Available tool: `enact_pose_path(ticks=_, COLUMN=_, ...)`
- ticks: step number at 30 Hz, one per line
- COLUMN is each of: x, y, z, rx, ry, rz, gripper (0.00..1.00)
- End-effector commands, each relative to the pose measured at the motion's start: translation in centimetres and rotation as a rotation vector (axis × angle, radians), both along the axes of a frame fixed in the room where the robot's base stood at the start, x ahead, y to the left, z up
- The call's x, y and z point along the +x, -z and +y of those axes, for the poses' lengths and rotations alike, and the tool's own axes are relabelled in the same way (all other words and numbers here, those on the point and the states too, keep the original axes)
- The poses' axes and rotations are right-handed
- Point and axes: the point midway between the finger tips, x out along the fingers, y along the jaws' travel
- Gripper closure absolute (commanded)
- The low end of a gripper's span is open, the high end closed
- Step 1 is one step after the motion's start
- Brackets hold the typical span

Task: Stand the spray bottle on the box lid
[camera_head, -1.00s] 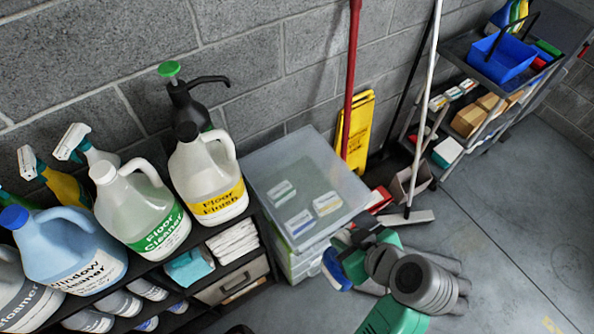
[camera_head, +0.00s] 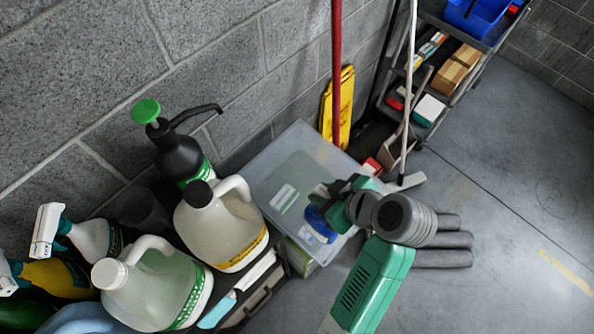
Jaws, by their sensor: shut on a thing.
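The box lid (camera_head: 268,166) is the grey translucent top of a plastic storage box by the wall, with white labels showing on or through it. My gripper (camera_head: 336,208) is over the lid's right part and is shut on the spray bottle (camera_head: 318,226). The bottle shows as a blue body with a pale part at its upper left. My gripper and wrist hide much of it. It overlaps the lid's front right area in the picture. I cannot tell whether its base touches the lid.
A shelf at left carries large jugs, including the Floor Finish jug (camera_head: 222,228), a black pump bottle (camera_head: 180,150) and other spray bottles (camera_head: 85,235). Red and white poles and a yellow folded sign (camera_head: 345,108) stand behind the lid. Open floor lies right.

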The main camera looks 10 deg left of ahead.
Motion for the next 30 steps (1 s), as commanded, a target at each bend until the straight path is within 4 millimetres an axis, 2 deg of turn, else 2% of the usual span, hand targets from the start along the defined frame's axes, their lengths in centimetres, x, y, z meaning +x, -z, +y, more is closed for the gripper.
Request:
enact_pose_path(ticks=7, x=0.3, y=-0.1, z=0.0, rx=0.001, ry=0.001, rz=-0.003, gripper=1.0)
enact_pose_path(ticks=11, x=1.5, y=0.0, z=0.0, rx=0.001, ry=0.001, rz=-0.003, gripper=1.0)
enact_pose_path(ticks=17, x=4.7, y=0.2, z=0.0, rx=0.001, ry=-0.001, rz=-0.005, gripper=1.0)
enact_pose_path(ticks=27, x=12.4, y=1.0, z=0.0, rx=0.001, ry=-0.001, rz=-0.003, gripper=1.0)
enact_pose_path(ticks=30, x=14.0, y=1.1, z=0.0, rx=0.001, ry=0.0, rz=-0.002, gripper=1.0)
